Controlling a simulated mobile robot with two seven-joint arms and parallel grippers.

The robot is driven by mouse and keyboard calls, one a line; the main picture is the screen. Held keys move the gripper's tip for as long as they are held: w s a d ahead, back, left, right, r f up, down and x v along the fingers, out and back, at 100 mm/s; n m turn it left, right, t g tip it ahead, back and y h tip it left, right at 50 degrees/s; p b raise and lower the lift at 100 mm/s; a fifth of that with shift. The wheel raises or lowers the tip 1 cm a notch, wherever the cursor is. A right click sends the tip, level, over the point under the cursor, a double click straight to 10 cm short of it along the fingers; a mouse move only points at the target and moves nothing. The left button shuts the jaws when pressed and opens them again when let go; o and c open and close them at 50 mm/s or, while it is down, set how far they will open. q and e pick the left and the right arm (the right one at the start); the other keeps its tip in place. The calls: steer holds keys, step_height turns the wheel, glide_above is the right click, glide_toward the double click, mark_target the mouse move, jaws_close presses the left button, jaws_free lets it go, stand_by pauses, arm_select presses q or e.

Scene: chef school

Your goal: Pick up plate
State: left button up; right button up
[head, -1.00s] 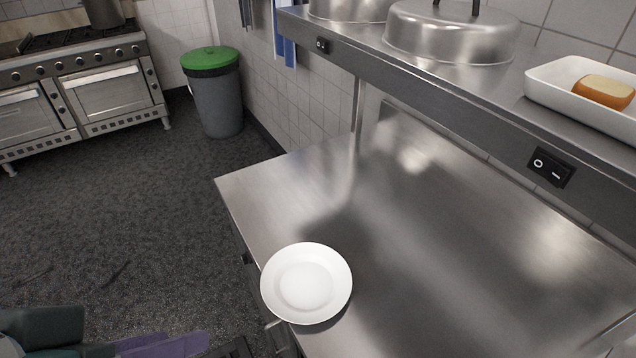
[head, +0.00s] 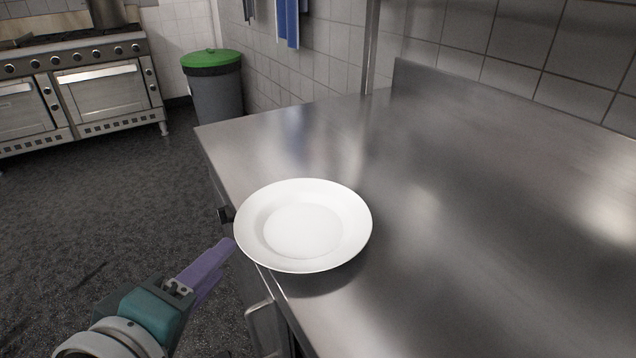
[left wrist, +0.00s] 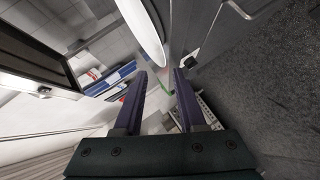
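A round white plate (head: 303,230) lies on the steel counter, its left rim reaching past the counter's edge. My left gripper (head: 230,246) is at the counter's left edge, with its purple fingers pointing at the plate's near-left rim. In the left wrist view the two fingers (left wrist: 161,72) stand apart with a gap between them. The plate (left wrist: 146,28) shows there as a white curved shape, its lower end near the gap. I cannot tell whether the fingers touch the rim. My right gripper is not in view.
The steel counter (head: 450,200) is bare around and behind the plate. A handle (head: 264,325) juts from the counter's front side. A grey bin with a green lid (head: 212,80) and an oven range (head: 85,85) stand farther back. The floor at left is open.

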mark_target(239, 238)
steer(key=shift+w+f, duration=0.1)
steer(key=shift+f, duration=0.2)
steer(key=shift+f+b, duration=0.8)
steer(key=shift+b, duration=0.25)
arm_select(q)
steer(key=x, duration=0.8)
steer(key=shift+a+f, duration=0.25)
steer(key=shift+a, duration=0.15)
jaws_close()
